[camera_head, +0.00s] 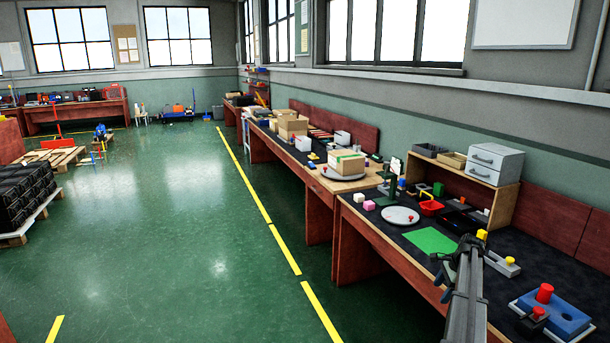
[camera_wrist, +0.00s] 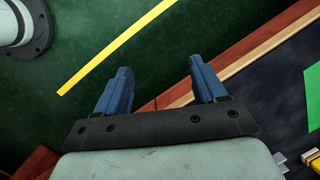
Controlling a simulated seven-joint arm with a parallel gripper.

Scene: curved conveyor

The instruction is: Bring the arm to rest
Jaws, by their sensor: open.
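My gripper (camera_wrist: 160,75) shows in the wrist view with its two blue fingers spread wide apart. The gap between them is empty. It points down over the green floor (camera_wrist: 150,60), beside the wooden front edge of the workbench (camera_wrist: 245,55). In the head view my grey arm stands at the bottom right, over the near edge of the dark-topped workbench (camera_head: 385,238).
On the bench are a green mat (camera_head: 431,240), a round grey plate (camera_head: 400,215), a red tray (camera_head: 432,207) and a blue block with a hole (camera_head: 562,315). A grey drawer unit (camera_head: 495,163) stands behind. Open floor (camera_head: 200,250) lies to the left.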

